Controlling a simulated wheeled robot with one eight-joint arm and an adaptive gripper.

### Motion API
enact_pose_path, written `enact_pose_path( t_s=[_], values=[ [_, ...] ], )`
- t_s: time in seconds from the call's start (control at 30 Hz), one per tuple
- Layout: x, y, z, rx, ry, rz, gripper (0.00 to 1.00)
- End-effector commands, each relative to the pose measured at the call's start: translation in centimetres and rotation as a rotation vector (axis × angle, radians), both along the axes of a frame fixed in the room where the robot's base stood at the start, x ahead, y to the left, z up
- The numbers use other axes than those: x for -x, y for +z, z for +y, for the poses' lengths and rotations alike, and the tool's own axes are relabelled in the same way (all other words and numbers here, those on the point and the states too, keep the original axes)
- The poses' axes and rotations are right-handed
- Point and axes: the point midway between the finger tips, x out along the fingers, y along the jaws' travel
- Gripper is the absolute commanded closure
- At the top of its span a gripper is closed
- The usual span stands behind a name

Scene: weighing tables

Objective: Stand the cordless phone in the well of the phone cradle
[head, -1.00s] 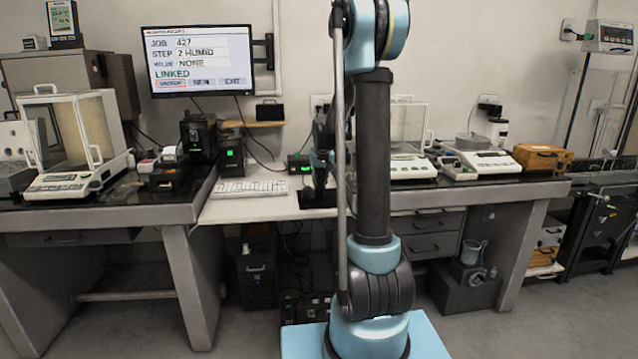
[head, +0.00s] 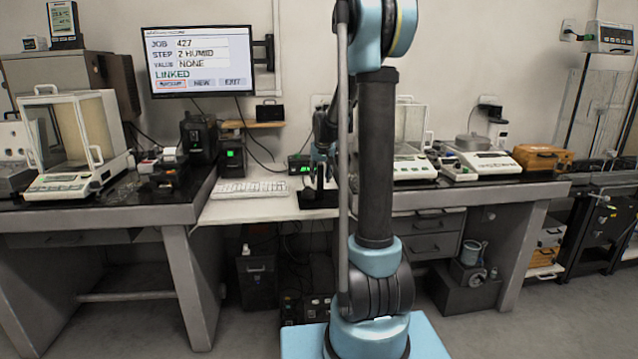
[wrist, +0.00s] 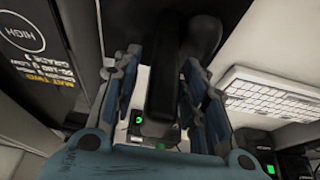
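In the wrist view a long dark upright thing, apparently the cordless phone (wrist: 164,90), lies between the two fingers of my gripper (wrist: 160,78). A bright gap shows beside the left finger; whether the fingers press on it is unclear. In the head view my gripper (head: 320,162) points down over the middle desk, partly behind my arm. A black unit with a green display (head: 299,165) is just left of it, and a green light shows beyond the fingers in the wrist view. I cannot tell for sure which dark piece is the phone cradle.
A white keyboard (head: 250,188) lies left of my gripper on the pale desk (head: 225,209). A black box with a green light (head: 232,155) stands behind it. Glass-cased balances stand at left (head: 75,145) and right (head: 408,145). The monitor (head: 197,62) hangs above.

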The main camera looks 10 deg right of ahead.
Motion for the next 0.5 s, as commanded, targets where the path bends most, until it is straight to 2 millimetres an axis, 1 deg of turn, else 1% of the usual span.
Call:
enact_pose_path(
  t_s=[0.03,0.3,0.5],
  values=[
    [0.3,0.8,0.0,0.000,0.000,0.000,0.60],
    [2.0,4.8,0.0,0.000,0.000,0.000,0.60],
    [2.9,7.1,0.0,0.000,0.000,0.000,0.60]
  ],
)
